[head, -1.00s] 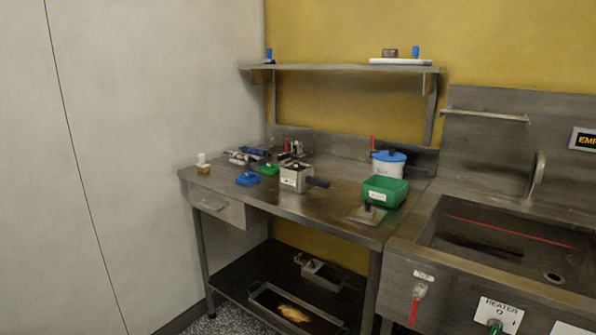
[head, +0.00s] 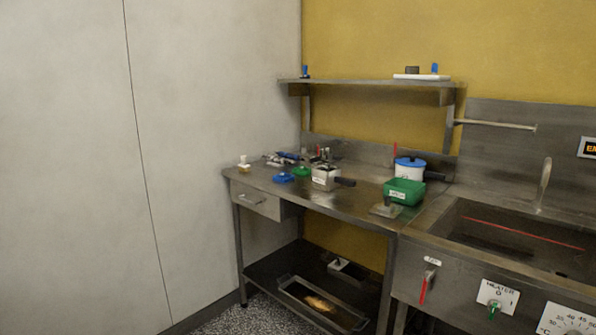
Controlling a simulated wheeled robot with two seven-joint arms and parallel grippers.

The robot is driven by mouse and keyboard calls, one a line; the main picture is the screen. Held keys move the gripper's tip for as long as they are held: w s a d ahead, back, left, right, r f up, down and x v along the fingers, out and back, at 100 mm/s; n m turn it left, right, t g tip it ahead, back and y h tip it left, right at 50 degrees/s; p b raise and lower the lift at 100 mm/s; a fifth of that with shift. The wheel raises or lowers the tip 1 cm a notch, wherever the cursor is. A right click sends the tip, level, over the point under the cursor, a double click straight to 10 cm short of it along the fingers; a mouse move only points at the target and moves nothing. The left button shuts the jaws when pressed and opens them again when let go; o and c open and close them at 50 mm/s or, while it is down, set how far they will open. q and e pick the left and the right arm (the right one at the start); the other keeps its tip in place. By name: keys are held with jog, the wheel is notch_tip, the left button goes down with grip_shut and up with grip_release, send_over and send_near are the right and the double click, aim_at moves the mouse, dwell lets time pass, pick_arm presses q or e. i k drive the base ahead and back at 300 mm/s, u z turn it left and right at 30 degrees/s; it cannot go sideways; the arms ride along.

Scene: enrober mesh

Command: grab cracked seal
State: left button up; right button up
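I cannot make out a cracked seal; the small items on the steel table (head: 345,207) are too small to tell apart. Toward the table's back left are a blue tray (head: 284,178), a green tray (head: 301,171) and a cluster of metal and blue parts (head: 281,158). A labelled metal box with a dark handle (head: 325,178) stands in the middle. A green bin (head: 404,192) with a white label is at the right. Neither of my grippers is in the head view.
A white-topped bottle (head: 244,164) stands at the table's left corner. A blue-lidded pot (head: 409,168) is behind the bin. A sink (head: 450,222) adjoins on the right. A wall shelf (head: 370,83) hangs above; a lower shelf holds a metal tray (head: 335,316). A pale wall closes the left.

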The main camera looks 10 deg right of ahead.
aim_at(326, 168)
jog(key=u, duration=0.65)
jog(key=i, duration=2.1)
jog(key=z, duration=0.85)
